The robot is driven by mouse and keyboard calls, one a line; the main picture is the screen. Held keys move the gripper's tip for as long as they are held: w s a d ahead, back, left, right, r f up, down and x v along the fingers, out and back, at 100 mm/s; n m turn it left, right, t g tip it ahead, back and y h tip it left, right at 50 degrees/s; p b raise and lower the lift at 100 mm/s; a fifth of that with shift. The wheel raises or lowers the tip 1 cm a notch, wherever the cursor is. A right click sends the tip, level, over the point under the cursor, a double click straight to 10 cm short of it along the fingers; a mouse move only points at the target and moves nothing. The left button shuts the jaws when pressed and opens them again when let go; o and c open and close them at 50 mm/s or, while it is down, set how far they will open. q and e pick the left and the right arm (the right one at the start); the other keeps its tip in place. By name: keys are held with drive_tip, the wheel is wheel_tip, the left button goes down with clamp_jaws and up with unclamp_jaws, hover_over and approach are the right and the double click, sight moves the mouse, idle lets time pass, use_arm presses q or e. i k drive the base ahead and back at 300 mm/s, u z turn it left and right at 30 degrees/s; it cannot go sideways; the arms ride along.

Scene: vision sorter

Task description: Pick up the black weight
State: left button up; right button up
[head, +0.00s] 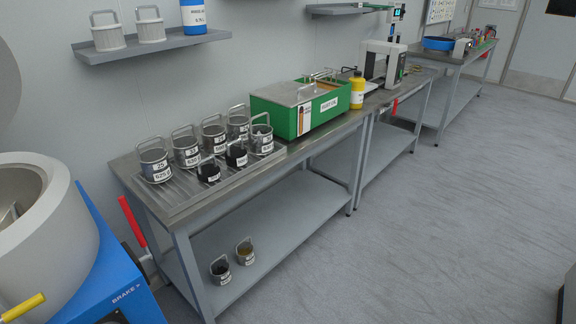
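Two small dark cup-shaped pieces with wire handles and white labels stand at the front of the ribbed tray: a left one (208,171) and a right one (237,156). On the lower shelf stands a small metal cup with black on top (220,271), beside a similar cup with yellow-brown on top (245,252). I cannot tell which of these is the black weight. Neither of my grippers is in view.
Several larger labelled metal cups (154,162) stand behind the dark pieces. A green box (290,112) and a yellow bottle (357,92) are farther along the bench. A blue machine (120,285) stands at lower left.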

sight(210, 172)
drive_tip(key=z, duration=0.9)
drive_tip(key=i, duration=1.2)
drive_tip(key=u, duration=2.7)
drive_tip(key=i, duration=0.5)
drive_tip(key=u, duration=0.1)
